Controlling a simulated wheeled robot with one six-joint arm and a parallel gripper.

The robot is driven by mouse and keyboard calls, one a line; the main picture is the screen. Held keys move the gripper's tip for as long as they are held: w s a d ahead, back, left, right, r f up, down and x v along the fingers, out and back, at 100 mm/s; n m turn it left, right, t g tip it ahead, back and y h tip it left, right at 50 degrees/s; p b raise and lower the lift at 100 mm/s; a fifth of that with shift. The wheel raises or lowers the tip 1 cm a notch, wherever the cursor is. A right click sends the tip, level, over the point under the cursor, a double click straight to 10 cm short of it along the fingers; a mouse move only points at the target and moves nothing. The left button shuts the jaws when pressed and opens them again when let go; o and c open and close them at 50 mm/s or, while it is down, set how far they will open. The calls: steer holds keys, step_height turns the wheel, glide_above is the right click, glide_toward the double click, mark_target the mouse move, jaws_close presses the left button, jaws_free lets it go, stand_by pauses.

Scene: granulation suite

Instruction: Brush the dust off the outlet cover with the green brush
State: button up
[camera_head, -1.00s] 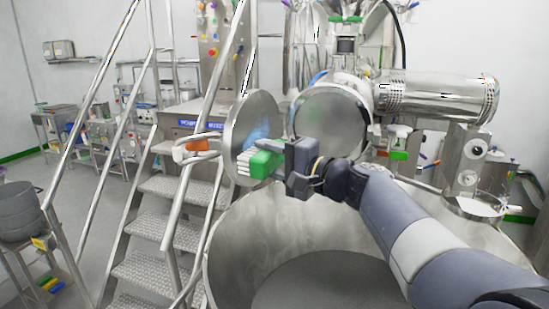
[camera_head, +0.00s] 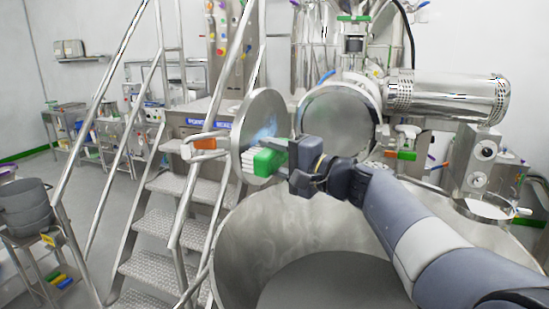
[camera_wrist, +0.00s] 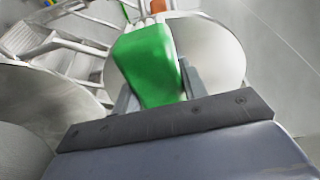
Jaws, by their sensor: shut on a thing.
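The outlet cover (camera_head: 265,112) is a round steel disc, swung open at the middle of the head view, with a bluish-white dusty patch on its face. My gripper (camera_head: 287,157) is shut on the green brush (camera_head: 267,162), whose white bristles point left toward the lower part of the cover. Whether the bristles touch the cover I cannot tell. In the wrist view the green brush (camera_wrist: 148,65) sits between my fingers, in front of the round cover (camera_wrist: 212,55), and hides part of it.
An orange handle (camera_head: 204,144) sticks out left of the cover. A stepped metal ladder (camera_head: 165,225) stands on the left. A large open steel bowl (camera_head: 245,225) lies below my arm. The round outlet opening (camera_head: 338,115) is right of the cover.

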steer(key=shift+w+a, duration=0.25)
steer(key=shift+a, duration=0.3)
steer(key=shift+w+d, duration=0.55)
steer(key=shift+w, duration=0.4)
steer(key=shift+w+d, duration=0.55)
steer(key=shift+w, duration=0.35)
